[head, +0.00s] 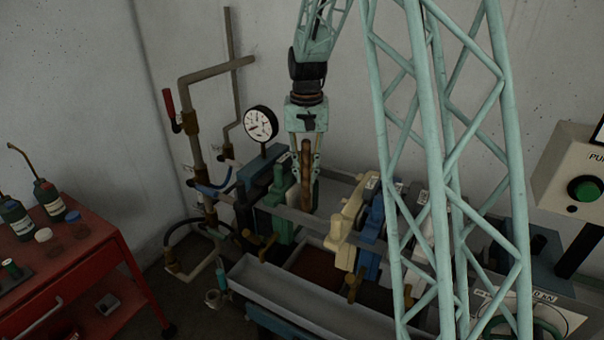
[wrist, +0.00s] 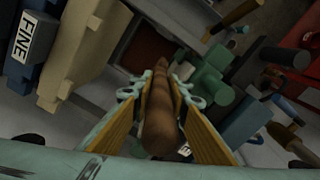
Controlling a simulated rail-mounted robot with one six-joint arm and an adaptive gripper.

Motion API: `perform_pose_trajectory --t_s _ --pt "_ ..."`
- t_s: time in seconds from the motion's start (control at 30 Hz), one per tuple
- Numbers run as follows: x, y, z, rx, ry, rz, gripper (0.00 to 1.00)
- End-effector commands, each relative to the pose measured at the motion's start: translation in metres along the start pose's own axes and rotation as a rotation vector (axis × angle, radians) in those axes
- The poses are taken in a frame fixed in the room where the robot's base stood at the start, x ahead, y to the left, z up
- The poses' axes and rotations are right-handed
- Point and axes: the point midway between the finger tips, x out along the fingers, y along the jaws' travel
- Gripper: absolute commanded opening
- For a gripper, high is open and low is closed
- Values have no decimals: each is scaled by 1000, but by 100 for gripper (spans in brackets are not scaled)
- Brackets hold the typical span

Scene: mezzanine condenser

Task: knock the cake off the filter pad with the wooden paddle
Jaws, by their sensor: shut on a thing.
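My gripper (head: 305,172) is shut on the wooden paddle (head: 307,160) and holds it upright over the gap in the filter press. In the wrist view, the paddle (wrist: 158,118) runs away from the camera between the yellow-padded fingers of my gripper (wrist: 160,82). Cream filter plates (head: 345,232) and blue plates (head: 374,222) stand right of the gap; green plates (head: 283,190) stand left. I cannot make out the filter pad or the cake on it; plates and the viewing angle hide their faces.
A grey trough (head: 290,300) and a tray with a red-brown floor (head: 319,267) lie below. Pipes and a gauge (head: 260,123) stand left. A red cart (head: 75,270) is farther left, with floor between.

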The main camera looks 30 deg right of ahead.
Motion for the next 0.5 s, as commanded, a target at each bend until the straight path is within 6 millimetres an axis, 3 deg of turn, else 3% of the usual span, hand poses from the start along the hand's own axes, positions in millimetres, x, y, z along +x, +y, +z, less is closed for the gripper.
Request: perform_pose_trajectory --t_s 0.5 --pt "0 9 5 0 0 0 5"
